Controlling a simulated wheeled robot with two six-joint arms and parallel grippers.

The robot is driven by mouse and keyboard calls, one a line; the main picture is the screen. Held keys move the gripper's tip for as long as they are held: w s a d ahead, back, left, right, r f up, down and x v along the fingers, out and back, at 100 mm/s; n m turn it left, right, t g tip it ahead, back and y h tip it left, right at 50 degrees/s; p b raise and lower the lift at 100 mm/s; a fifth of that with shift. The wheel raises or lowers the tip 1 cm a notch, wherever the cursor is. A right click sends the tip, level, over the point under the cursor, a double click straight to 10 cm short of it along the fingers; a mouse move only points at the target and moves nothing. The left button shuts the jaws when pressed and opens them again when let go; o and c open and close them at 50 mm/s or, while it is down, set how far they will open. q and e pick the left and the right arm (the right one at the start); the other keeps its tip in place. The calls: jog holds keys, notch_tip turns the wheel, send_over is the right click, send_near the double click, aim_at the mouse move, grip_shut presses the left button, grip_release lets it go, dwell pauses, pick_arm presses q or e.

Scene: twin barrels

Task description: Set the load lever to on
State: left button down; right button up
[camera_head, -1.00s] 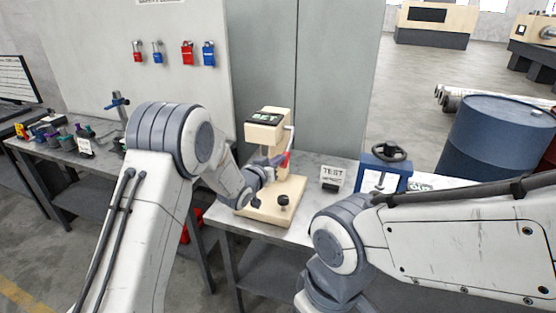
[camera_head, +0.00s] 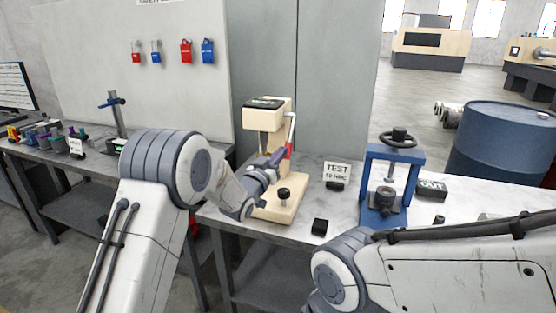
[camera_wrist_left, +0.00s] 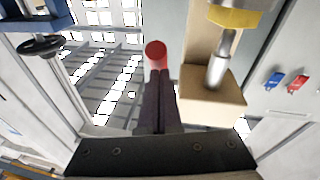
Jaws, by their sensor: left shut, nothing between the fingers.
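The beige tester (camera_head: 266,112) stands on the grey-topped bench. Its load lever (camera_head: 291,130) is a pale rod on the right side, with a red part at its lower end. My left gripper (camera_head: 276,160) is shut and empty, with its fingertips close beside the red part. In the left wrist view, the shut dark fingers (camera_wrist_left: 160,78) point at the round red lever end (camera_wrist_left: 155,50), which shows just beyond the tips. I cannot tell whether they touch. The tester's steel spindle (camera_wrist_left: 222,60) is right of them. My right gripper is out of view.
A small TEST sign (camera_head: 337,172) and a black block (camera_head: 320,227) sit right of the tester. A blue press (camera_head: 374,190) with a black handwheel and a dark OUT block (camera_head: 431,188) are farther right. A blue drum (camera_head: 505,145) stands behind.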

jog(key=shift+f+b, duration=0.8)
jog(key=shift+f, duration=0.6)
